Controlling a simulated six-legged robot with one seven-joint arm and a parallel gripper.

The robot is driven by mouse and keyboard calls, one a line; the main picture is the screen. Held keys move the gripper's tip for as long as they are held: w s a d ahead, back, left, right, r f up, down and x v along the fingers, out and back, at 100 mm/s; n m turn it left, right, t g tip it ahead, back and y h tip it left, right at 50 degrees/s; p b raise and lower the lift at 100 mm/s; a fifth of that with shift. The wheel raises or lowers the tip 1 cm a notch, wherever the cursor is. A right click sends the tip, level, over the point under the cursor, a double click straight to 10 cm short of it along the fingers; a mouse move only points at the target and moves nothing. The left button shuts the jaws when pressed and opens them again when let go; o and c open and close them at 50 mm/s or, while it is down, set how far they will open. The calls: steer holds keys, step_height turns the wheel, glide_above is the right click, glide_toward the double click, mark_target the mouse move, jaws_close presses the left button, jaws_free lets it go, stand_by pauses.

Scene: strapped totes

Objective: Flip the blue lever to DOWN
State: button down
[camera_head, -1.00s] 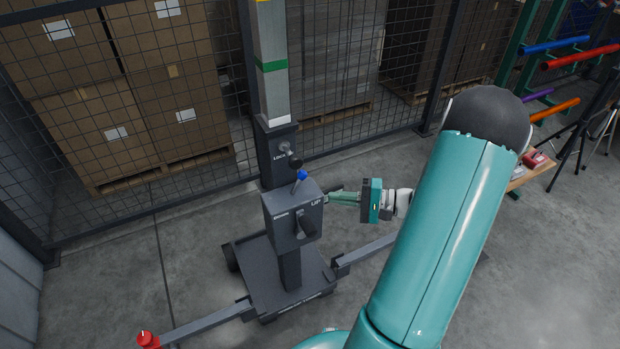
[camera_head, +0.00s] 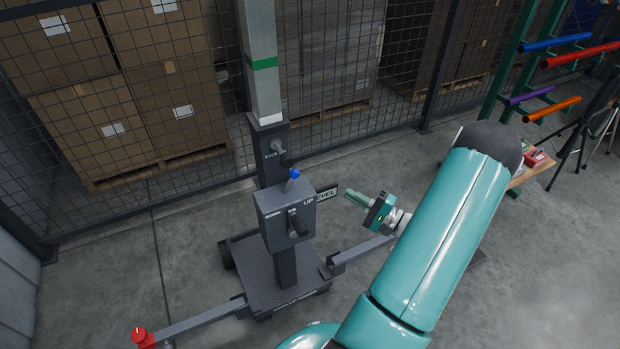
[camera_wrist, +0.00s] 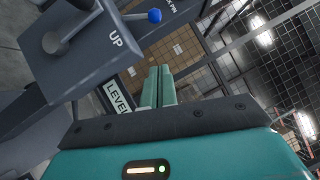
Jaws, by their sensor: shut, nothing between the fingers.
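The blue lever (camera_head: 294,173) is a blue ball on a short metal stem at the top of a grey control box (camera_head: 272,228) on a mast. In the head view its stem leans slightly right, toward the UP side; DOWN is printed at the left of the face. The blue ball also shows at the top of the wrist view (camera_wrist: 155,15), near the UP label. My gripper (camera_head: 347,192) is shut and empty, to the right of the box and apart from the lever. Its fingers (camera_wrist: 158,72) point past the box in the wrist view.
A black-handled lever (camera_head: 298,223) sits on the box front. A LEVEL plate (camera_head: 326,193) sticks out at its right, between box and gripper. Another dark knob (camera_head: 287,160) is on the mast. A mesh fence (camera_head: 190,180) stands behind.

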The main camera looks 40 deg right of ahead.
glide_toward(291, 181)
steer(key=w+d+r, duration=0.1)
steer(key=w+d, duration=0.3)
steer(key=d, duration=0.1)
steer(key=shift+w+a+r, duration=0.25)
steer(key=shift+w+a, duration=0.05)
steer(key=shift+a, duration=0.25)
steer(key=shift+w+a+r, duration=0.25)
steer(key=shift+w+a, duration=0.05)
steer(key=shift+a, duration=0.25)
steer(key=shift+w+a+r, duration=0.2)
steer(key=shift+w+a, duration=0.15)
steer(key=shift+a, duration=0.25)
